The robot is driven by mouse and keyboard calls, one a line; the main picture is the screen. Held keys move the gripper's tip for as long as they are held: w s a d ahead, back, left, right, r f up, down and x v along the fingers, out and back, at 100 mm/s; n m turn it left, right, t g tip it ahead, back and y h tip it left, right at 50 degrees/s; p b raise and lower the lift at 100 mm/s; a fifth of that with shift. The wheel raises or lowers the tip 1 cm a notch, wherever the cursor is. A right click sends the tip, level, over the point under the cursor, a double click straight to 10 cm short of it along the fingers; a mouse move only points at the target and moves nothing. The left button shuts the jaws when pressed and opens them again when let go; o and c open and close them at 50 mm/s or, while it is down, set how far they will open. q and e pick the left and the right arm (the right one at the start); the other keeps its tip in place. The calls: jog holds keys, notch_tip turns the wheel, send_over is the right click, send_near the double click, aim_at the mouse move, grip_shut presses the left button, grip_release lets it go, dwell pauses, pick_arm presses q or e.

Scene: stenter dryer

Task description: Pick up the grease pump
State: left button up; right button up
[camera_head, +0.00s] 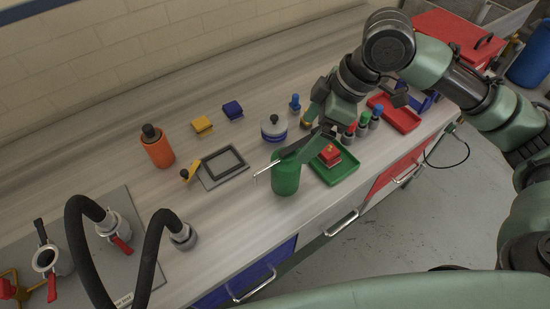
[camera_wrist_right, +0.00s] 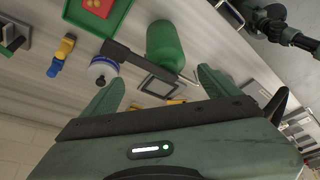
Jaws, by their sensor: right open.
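The grease pump (camera_head: 286,172) appears to be the green upright cylinder with a dark bar across its top and a thin bent metal spout at its left. It stands near the bench's front edge, and in the right wrist view (camera_wrist_right: 165,46) it lies beyond the fingers. My right gripper (camera_head: 304,136) is open, above and just behind the pump in the head view, its fingers partly covering the pump's top. Its two fingers also show in the right wrist view (camera_wrist_right: 162,80) with nothing held between them. I cannot tell whether they touch the pump. My left gripper does not show clearly.
A green tray (camera_head: 337,174) with a red block stands right of the pump. A white-and-blue pot (camera_head: 274,129), an orange bottle (camera_head: 157,147) and a grey frame (camera_head: 222,166) stand behind and left. Black hoses (camera_head: 84,240) rise at left front. A red tray (camera_head: 398,113) is farther right.

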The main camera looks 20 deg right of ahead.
aim_at(294, 153)
jog(key=x, duration=0.4)
jog(key=p+x, duration=0.1)
jog(key=x, duration=0.1)
jog(key=shift+s, duration=0.25)
jog(key=shift+a+f, duration=0.3)
jog(key=shift+f, duration=0.2)
jog(key=p+x, duration=0.1)
jog(key=x, duration=0.2)
jog(key=shift+s+a+f, duration=0.1)
jog(key=shift+a+f, duration=0.3)
jog(key=shift+f, duration=0.3)
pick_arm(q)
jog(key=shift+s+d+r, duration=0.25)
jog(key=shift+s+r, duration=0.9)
pick_arm(e)
jog(key=c, duration=0.5)
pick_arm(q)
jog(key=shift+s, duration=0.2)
pick_arm(e)
jog(key=shift+r, duration=0.1)
grip_shut()
